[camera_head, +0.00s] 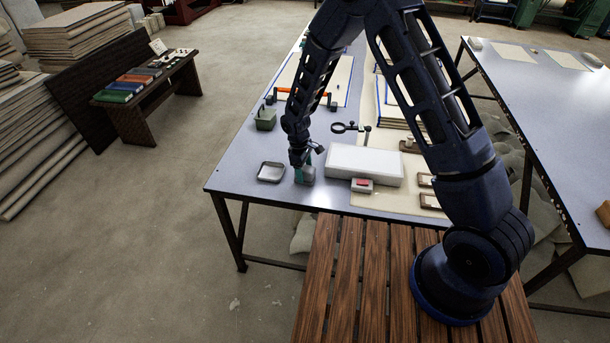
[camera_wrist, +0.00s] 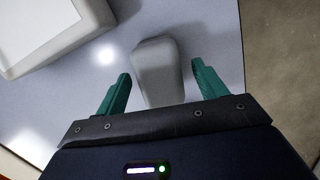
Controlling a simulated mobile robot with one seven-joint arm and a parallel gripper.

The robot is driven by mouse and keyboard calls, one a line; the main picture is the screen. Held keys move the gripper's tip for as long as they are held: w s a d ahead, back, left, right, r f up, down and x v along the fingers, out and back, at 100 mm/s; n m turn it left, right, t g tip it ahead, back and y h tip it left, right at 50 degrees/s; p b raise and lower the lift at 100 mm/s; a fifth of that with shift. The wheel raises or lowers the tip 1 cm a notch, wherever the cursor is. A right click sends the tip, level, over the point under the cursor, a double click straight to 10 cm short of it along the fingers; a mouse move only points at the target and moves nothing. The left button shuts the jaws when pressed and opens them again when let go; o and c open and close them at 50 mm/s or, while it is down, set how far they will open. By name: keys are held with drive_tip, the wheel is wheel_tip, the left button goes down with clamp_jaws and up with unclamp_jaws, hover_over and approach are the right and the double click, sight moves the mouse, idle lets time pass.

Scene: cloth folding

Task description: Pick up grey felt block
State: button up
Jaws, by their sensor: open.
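The grey felt block (camera_wrist: 158,75) is a tapered, rounded grey piece. In the wrist view it lies between the two teal fingers of my gripper (camera_wrist: 160,92), with a visible gap on each side. Its lower end is partly hidden behind the gripper's dark body. In the head view my gripper (camera_head: 304,176) points down at the table's near left part, low over the surface. The block is mostly hidden or too small to make out there. My fingers are open and hold nothing.
A white slab (camera_head: 364,164) and a small box with a red top (camera_head: 362,185) stand to the right. The table's front edge is close.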

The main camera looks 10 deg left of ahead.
sight(306, 175)
drive_tip(key=shift+s+d+f, duration=0.1)
drive_tip(key=shift+d+f, duration=0.05)
drive_tip(key=shift+f, duration=0.65)
drive_tip(key=shift+d+f, duration=0.1)
drive_tip(key=shift+f, duration=0.65)
drive_tip(key=c, duration=1.1)
drive_tip(key=shift+o, duration=0.2)
drive_tip(key=shift+r, duration=0.1)
